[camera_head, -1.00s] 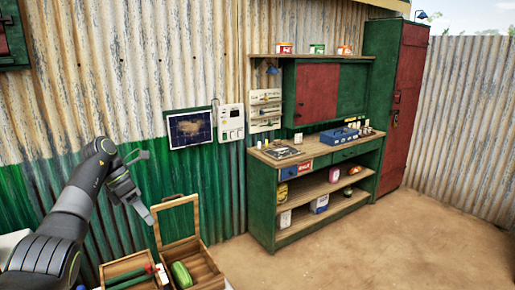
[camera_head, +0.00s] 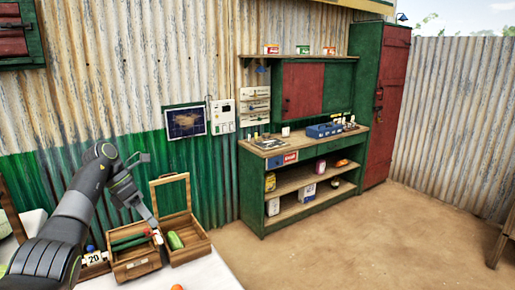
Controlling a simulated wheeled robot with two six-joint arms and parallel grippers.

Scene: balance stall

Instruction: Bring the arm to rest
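My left arm (camera_head: 72,215) comes in from the lower left and reaches up over the white table (camera_head: 213,272). My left gripper (camera_head: 150,190) is open, its two fingers well apart, with nothing seen between them. In the picture it lies in front of the corrugated wall, just above and left of an open wooden box (camera_head: 190,250). I cannot tell how far it is from the box. My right arm and gripper are not in view.
The box holds a green item (camera_head: 175,241); a wooden tray (camera_head: 137,266) beside it holds green and red sticks. An orange thing (camera_head: 178,287) shows at the bottom edge. A green shelf unit (camera_head: 262,190) stands at the wall, with bare floor before it.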

